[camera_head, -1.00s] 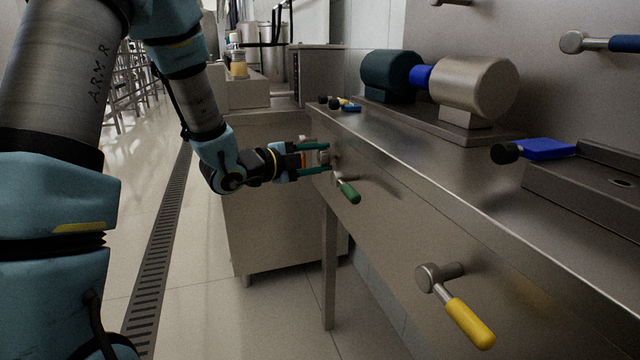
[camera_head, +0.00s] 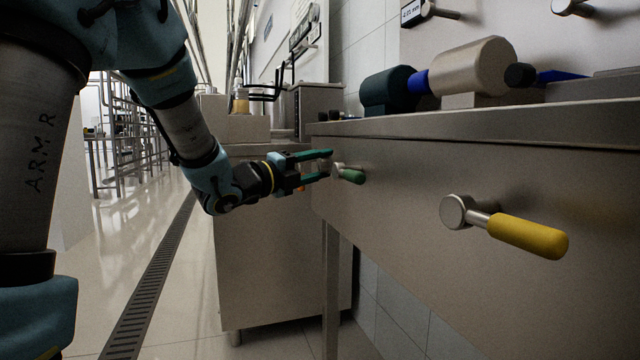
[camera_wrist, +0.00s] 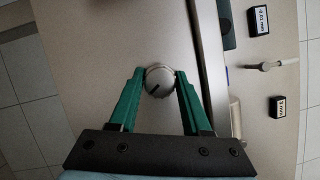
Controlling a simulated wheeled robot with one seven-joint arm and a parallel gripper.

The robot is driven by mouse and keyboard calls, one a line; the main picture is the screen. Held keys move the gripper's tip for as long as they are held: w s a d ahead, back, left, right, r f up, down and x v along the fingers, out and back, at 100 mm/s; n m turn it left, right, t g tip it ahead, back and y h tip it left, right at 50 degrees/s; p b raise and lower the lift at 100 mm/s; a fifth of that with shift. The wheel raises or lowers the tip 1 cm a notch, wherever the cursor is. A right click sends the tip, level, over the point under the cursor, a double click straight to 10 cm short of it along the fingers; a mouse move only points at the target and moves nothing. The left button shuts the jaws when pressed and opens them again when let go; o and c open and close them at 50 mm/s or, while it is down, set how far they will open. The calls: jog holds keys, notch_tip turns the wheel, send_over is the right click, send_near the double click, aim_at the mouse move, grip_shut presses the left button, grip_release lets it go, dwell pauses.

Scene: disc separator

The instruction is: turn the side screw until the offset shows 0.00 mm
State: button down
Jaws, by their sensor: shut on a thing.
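The side screw (camera_wrist: 158,80) is a round silver knob with a dark mark on its face, in the middle of the wrist view. My gripper (camera_wrist: 160,73) has one green finger on each side of it and is shut on it. In the head view my gripper (camera_head: 327,166) is at the left end of the steel bench front; the screw is hard to make out there. A small display (camera_wrist: 259,20) in the wrist view appears to read -0.01 mm. It also shows at the top of the head view (camera_head: 411,13), small and partly cut off.
A yellow-handled lever (camera_head: 528,236) is farther right. A second small display (camera_wrist: 278,106) is below the first in the wrist view. Open floor (camera_head: 175,310) lies to the left.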

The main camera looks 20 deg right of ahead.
jog(key=shift+m+b, duration=0.3)
jog(key=shift+c, duration=1.8)
grip_release()
jog(key=p+v, duration=0.1)
jog(key=v, duration=0.9)
jog(key=shift+a+p, duration=0.4)
